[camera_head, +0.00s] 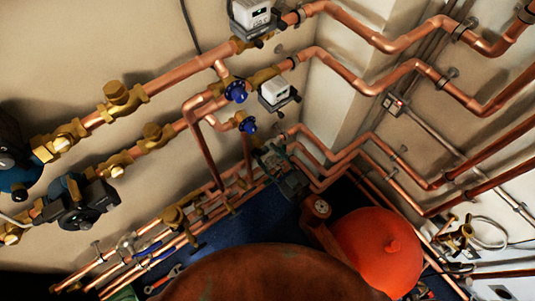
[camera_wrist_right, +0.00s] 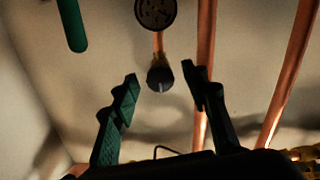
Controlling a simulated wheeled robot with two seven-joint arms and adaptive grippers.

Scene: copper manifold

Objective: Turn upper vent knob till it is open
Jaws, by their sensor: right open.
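Two blue vent knobs show on the copper pipes in the head view: the upper knob (camera_head: 235,91) and the lower knob (camera_head: 248,126). My right gripper (camera_head: 264,152) is below the lower knob and apart from both. In the right wrist view the right gripper (camera_wrist_right: 160,84) is open and empty, its two fingers spread. A dark round knob end (camera_wrist_right: 160,78) appears between the fingertips, beyond them. A larger dark round wheel (camera_wrist_right: 155,12) is cut off at the top edge. I cannot tell which blue knob each one is. My left gripper is not in view.
Copper pipes (camera_head: 385,42) run along both walls near the gripper. White meters (camera_head: 274,91) sit beside the knobs. Pumps (camera_head: 75,201) and brass valves (camera_head: 122,98) are at left. A wrench (camera_head: 165,280) lies low. A green handle (camera_wrist_right: 72,25) hangs upper left in the wrist view.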

